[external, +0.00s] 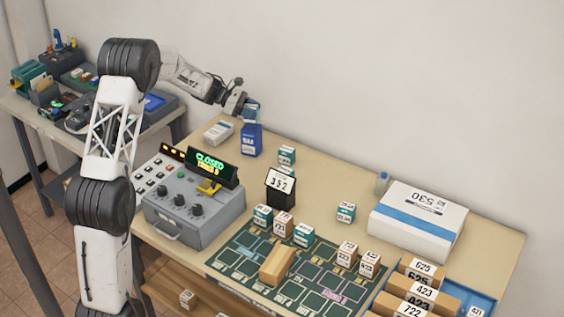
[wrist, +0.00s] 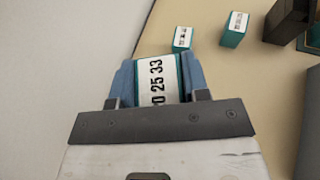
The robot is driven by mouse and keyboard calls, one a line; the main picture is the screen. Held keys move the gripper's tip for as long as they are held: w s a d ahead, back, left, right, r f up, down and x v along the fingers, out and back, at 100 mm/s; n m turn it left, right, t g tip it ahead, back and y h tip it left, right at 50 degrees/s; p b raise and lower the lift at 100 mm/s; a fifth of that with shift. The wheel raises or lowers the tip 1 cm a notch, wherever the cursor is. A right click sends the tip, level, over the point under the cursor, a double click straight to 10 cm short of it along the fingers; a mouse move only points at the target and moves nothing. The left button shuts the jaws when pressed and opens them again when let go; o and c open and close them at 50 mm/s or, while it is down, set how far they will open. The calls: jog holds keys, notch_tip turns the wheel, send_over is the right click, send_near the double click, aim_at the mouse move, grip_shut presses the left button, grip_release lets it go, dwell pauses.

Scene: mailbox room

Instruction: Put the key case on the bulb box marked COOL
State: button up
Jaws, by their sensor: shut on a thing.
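My gripper (wrist: 157,80) is shut on a small teal box with a white label (wrist: 156,82), whose visible print reads "20 25 33". In the external view my gripper (external: 249,112) is raised at the back of the table, just above a blue carton (external: 251,141). I cannot tell whether the held box touches the carton. Small teal-and-white boxes (external: 287,155) stand to the right; two also show in the wrist view (wrist: 182,38). I cannot read COOL on any box, and I cannot identify the key case by name.
A grey console (external: 190,205) with a lit "CLOSED" sign stands left of a dark stand (external: 280,187) showing 352. Several small boxes stand on and around a green mat (external: 250,258). A white parcel (external: 417,222) lies at right. A pale box (external: 218,132) lies beside the blue carton.

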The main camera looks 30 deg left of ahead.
jog(key=shift+f, duration=1.25)
jog(key=shift+f, duration=0.1)
jog(key=o, duration=1)
jog(key=shift+c, duration=0.2)
jog(key=v, duration=1.2)
